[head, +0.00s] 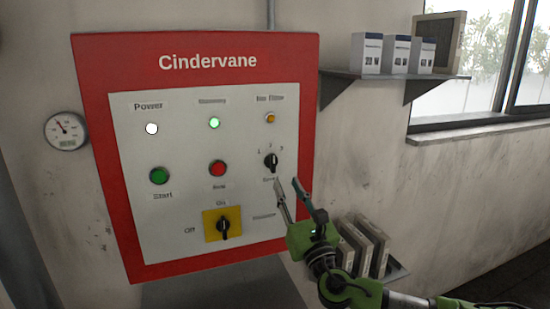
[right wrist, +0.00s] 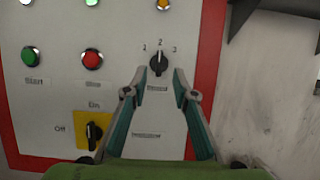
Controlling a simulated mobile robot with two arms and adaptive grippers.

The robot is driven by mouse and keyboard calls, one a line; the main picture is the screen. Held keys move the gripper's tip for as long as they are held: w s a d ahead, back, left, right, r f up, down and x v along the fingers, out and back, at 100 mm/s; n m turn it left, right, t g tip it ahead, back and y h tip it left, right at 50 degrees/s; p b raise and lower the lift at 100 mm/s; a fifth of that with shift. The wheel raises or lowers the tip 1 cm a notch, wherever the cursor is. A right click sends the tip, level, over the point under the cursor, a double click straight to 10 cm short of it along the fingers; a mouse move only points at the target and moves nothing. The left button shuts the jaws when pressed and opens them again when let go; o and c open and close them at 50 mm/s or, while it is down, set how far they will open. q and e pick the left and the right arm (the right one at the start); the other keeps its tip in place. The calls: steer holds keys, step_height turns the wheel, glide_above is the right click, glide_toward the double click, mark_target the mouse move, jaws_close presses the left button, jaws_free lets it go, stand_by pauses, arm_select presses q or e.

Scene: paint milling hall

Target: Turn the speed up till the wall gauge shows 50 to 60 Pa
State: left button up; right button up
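The red-framed Cindervane panel (head: 205,45) hangs on the wall. Its black speed knob (head: 271,161), marked 1, 2, 3, sits at the right under an amber lamp; in the right wrist view the knob (right wrist: 158,64) points up, roughly at 2. The round wall gauge (head: 66,131) is left of the panel; its needle leans up and left, but its numbers are too small to read. My right gripper (head: 287,183) is open and empty, just below and right of the knob. In the right wrist view its fingers (right wrist: 157,80) point at the knob, apart from it. My left gripper is out of view.
The panel has a lit white power lamp (head: 152,128), a lit green lamp (head: 214,123), a green Start button (head: 159,176), a red button (head: 218,168) and a yellow-backed On/Off switch (head: 223,225) turned to On. A shelf (head: 440,77) with boxes is at the upper right.

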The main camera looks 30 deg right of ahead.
mark_target(273, 159)
steer(key=p+x, duration=0.3)
steer(key=x, duration=0.6)
steer(key=shift+w+d+r, duration=0.1)
steer(key=shift+w, duration=0.05)
steer(key=shift+p+x, duration=0.45)
steer(key=shift+x, duration=0.35)
jaws_close()
steer(key=shift+f, duration=0.2)
